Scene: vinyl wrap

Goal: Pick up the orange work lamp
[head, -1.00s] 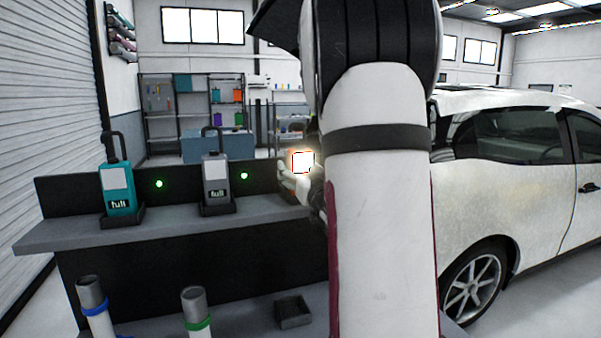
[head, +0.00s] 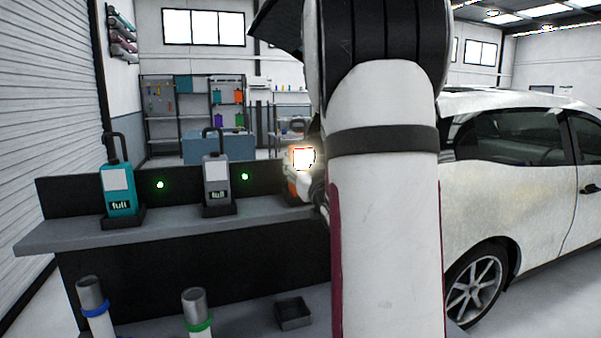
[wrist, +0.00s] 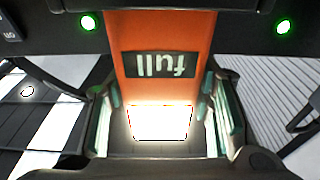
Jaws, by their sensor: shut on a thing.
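The orange work lamp (wrist: 160,84) fills the middle of the wrist view, with its glowing white panel and a "full" display. In the head view the lamp (head: 303,158) shows at the right end of the bench, mostly hidden by my arm; its bright panel and an orange edge are visible. My gripper (wrist: 166,108) has a finger on each side of the lamp body and is shut on it. In the head view part of my gripper (head: 316,186) shows beside the lamp. Whether the lamp's base touches the bench is hidden.
A teal lamp (head: 118,190) and a grey lamp (head: 217,180) stand in holders on the grey bench (head: 160,227), each reading "full". Green lights glow on the bench's back panel. A white car (head: 520,190) stands at right. Tubes and a small tray (head: 294,314) are in front.

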